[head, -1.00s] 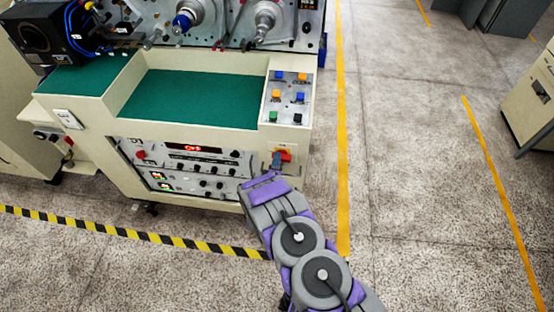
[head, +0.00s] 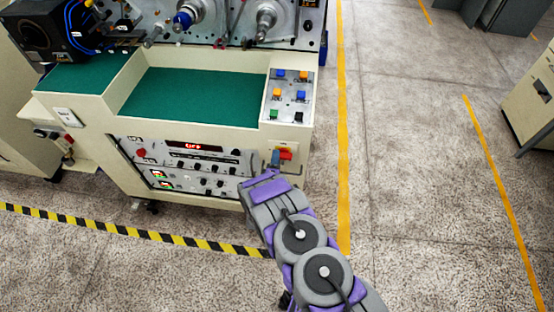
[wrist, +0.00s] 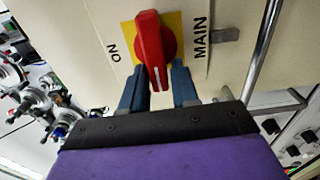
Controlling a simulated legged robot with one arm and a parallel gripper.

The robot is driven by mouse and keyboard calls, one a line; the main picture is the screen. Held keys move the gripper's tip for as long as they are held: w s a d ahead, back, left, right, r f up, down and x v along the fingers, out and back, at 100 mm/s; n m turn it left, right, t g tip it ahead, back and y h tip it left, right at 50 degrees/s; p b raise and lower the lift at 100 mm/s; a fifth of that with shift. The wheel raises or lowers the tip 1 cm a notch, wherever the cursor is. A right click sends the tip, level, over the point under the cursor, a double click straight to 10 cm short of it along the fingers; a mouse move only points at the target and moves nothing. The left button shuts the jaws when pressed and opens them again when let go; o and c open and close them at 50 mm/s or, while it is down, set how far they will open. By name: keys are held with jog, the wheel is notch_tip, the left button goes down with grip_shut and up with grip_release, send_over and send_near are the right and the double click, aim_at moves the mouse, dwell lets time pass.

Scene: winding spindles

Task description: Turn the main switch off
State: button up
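The main switch (wrist: 153,38) is a red rotary knob on a yellow plate (wrist: 176,26), with "MAIN" printed to its right and "ON" to its left in the wrist view. Its long grip runs nearly upright in that picture, with a white mark near the lower end. In the head view the red switch (head: 287,153) is on the cream machine's front, at the right. My gripper (wrist: 160,78) is open, its blue fingers on either side of the knob's lower end. A gap shows at the left finger; contact at the right is unclear. In the head view my gripper (head: 275,157) partly covers the switch area.
A control panel (head: 190,167) with knobs and red displays lies left of the switch. A button panel (head: 288,95) is above it. A metal rail (wrist: 264,45) stands right of the switch in the wrist view. The floor right of the machine (head: 410,190) is clear.

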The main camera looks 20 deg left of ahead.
jog(key=shift+o, duration=1.2)
jog(key=shift+a+f, duration=0.1)
jog(key=shift+a, duration=0.05)
jog(key=shift+d, duration=0.25)
jog(key=shift+s+d, duration=0.15)
jog(key=shift+s, duration=0.2)
jog(key=p+v, duration=0.1)
jog(key=v, duration=1.5)
jog(key=shift+s+a+p, duration=0.25)
jog(key=shift+s+p, duration=0.1)
jog(key=shift+f, duration=0.1)
jog(key=shift+w, duration=0.1)
